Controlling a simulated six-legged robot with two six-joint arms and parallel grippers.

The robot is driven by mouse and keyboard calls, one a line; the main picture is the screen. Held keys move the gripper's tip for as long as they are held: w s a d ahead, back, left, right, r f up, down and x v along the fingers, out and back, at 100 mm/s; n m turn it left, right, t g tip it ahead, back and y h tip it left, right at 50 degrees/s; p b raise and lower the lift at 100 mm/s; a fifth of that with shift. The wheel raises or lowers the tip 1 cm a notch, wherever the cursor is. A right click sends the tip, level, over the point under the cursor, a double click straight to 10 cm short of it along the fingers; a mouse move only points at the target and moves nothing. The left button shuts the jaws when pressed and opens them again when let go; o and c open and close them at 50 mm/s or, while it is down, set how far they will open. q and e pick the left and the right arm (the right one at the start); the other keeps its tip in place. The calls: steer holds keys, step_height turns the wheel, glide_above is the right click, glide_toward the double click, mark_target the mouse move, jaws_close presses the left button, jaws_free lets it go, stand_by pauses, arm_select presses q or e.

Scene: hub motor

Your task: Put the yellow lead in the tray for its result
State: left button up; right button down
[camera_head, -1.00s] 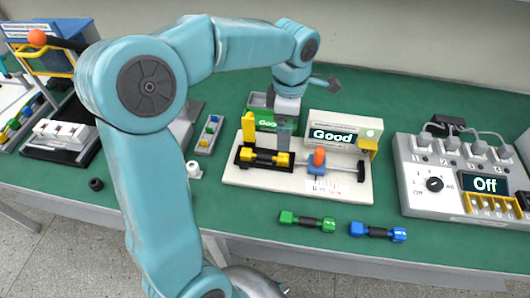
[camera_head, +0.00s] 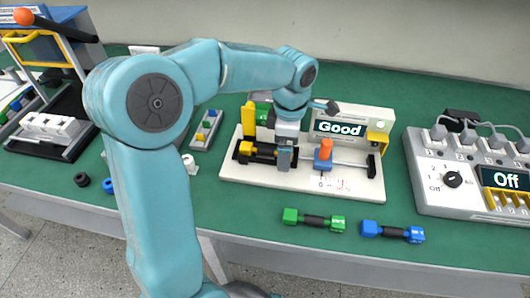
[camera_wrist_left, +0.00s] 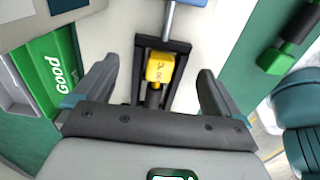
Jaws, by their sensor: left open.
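The yellow lead (camera_head: 246,149) lies in the black cradle of the white tester (camera_head: 232,174), partly hidden by my left gripper (camera_head: 285,160). The tester's display (camera_head: 340,129) reads "Good". In the left wrist view the yellow lead (camera_wrist_left: 160,66) shows between the fingers of my open left gripper (camera_wrist_left: 154,80), with a finger apart on either side. A green tray label marked "Good" (camera_wrist_left: 52,72) is at the left of that view. In the head view the green tray (camera_head: 263,110) is behind the tester, mostly hidden. My right gripper is not in view.
A green lead (camera_head: 313,220) and a blue lead (camera_head: 392,231) lie in front of the tester. A slider with an orange knob (camera_head: 325,148) is on the tester. A grey box (camera_head: 450,188) reading "Off" stands right. A small sorting rack (camera_head: 204,130) stands left.

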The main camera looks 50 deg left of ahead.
arm_select(q)
steer(key=shift+f+b, duration=0.5)
steer(key=shift+f, duration=0.1)
stand_by(0.8)
stand_by(0.6)
steer(key=c, duration=1.5)
steer(key=shift+r, duration=0.15)
